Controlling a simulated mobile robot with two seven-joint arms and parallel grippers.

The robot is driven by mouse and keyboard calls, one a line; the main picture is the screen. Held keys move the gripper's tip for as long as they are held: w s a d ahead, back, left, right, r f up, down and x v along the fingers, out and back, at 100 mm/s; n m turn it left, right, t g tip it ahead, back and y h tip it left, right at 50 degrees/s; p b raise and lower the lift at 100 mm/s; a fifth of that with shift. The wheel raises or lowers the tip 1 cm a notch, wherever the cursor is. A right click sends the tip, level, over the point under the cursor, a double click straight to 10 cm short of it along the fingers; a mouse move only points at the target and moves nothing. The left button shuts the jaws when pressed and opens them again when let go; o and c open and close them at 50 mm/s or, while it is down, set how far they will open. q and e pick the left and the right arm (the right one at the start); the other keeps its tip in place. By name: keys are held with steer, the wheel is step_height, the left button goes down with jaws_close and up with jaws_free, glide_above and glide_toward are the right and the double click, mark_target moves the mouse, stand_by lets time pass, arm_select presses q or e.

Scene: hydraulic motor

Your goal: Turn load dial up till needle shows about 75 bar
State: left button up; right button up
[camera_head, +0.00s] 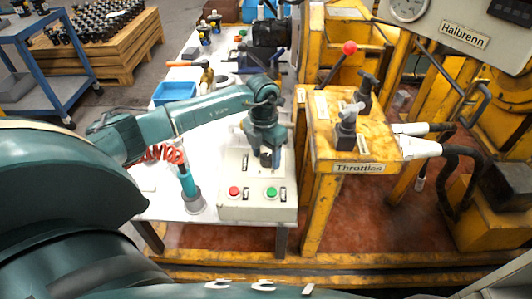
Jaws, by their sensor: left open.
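My left arm reaches in from the left over the white table, and its gripper (266,152) points down at the control box (232,209). The fingers are open around or just above a small dark knob (266,159) on top of the box. Whether they touch it, I cannot tell; the gripper hides part of it. A round white gauge (408,8) shows at the top right, cut off by the frame edge, and its needle reading is too small to make out. My right gripper is not in view.
The box carries a red button (234,191) and a green button (271,192). A teal-and-grey tool (190,190) stands left of it. The yellow "Throttles" stand (348,140) with upright levers is to the right. A blue bin (174,93) sits behind my arm.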

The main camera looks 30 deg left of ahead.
arm_select(q)
steer(key=c, duration=1)
steer(key=shift+o, duration=0.2)
